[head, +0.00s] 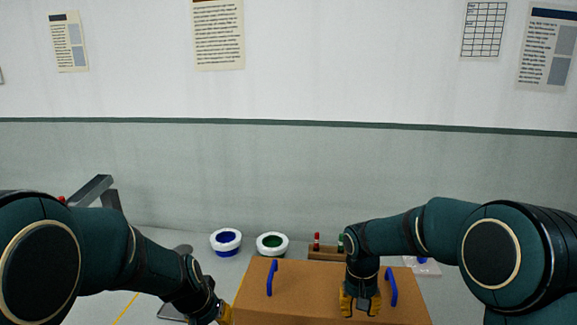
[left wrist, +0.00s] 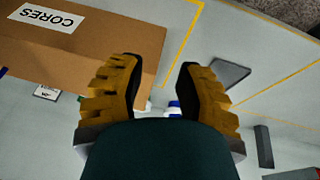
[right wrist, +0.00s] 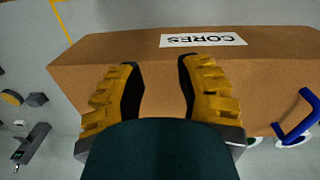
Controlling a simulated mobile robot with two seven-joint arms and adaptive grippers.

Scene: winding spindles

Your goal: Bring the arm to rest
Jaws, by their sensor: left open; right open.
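My right gripper (head: 360,303) is over the brown box in the head view, between its two blue handles. It is open and empty; its yellow fingers also show in the right wrist view (right wrist: 160,85), with the box behind them. My left gripper (head: 224,314) is at the left side of the box, partly cut off by the lower edge of the head view. In the left wrist view it is open and empty (left wrist: 160,85), with grey surface between its fingers.
The brown box (head: 310,290) has a blue handle (head: 271,278) at left and another (head: 391,287) at right. A CORES label (right wrist: 203,40) is on it. Behind stand a blue-filled white bowl (head: 226,241), a green-filled one (head: 272,244) and a small wooden rack (head: 325,254).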

